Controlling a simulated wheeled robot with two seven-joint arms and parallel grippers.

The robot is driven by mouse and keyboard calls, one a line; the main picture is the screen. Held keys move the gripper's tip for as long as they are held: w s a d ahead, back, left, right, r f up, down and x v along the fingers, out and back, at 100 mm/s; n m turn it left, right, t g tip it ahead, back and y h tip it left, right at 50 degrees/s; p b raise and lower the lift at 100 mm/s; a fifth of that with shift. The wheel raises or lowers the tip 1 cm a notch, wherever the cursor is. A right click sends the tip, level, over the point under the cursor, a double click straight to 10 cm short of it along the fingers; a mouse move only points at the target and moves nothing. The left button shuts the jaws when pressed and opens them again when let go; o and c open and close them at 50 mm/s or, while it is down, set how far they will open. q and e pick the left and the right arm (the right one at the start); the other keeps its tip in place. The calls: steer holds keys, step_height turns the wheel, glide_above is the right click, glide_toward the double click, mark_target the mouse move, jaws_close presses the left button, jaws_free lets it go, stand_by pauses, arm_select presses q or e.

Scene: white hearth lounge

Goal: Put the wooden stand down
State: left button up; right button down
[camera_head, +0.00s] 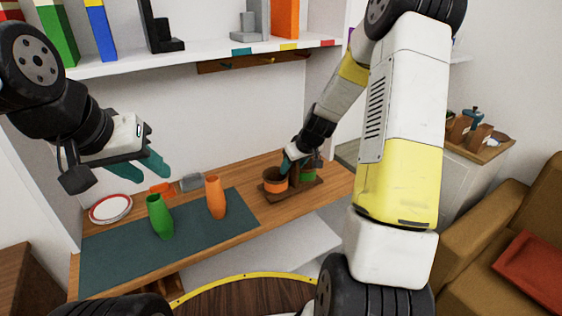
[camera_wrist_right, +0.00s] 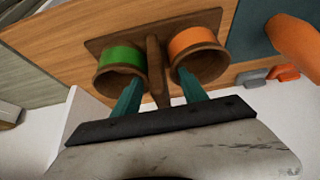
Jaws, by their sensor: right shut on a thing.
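The wooden stand (camera_head: 296,197) is at the right end of the wooden bench, with an orange-banded cup (camera_head: 275,182) and a green-banded cup (camera_head: 308,174) on it. It also shows in the right wrist view (camera_wrist_right: 155,25), its upright handle between the cups. My right gripper (camera_head: 292,160) is shut on that handle from above; its teal fingers (camera_wrist_right: 157,93) are on either side of it. I cannot tell whether the base touches the bench. My left gripper (camera_head: 152,168) is open and empty above the bench's left part.
On the bench (camera_head: 335,183), a dark green mat (camera_head: 115,260) bears a green vase (camera_head: 159,216) and an orange vase (camera_head: 215,198). A plate (camera_head: 110,208) and small orange and grey pieces (camera_head: 191,182) lie behind. A white shelf (camera_head: 215,52) hangs above. A brown armchair (camera_head: 480,235) stands right.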

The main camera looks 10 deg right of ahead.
mark_target(290, 170)
steer(key=w, duration=0.3)
steer(key=shift+w+a+f, duration=0.1)
steer(key=shift+f, duration=1.75)
steer(key=shift+f, duration=0.2)
steer(key=c, duration=0.6)
jaws_free()
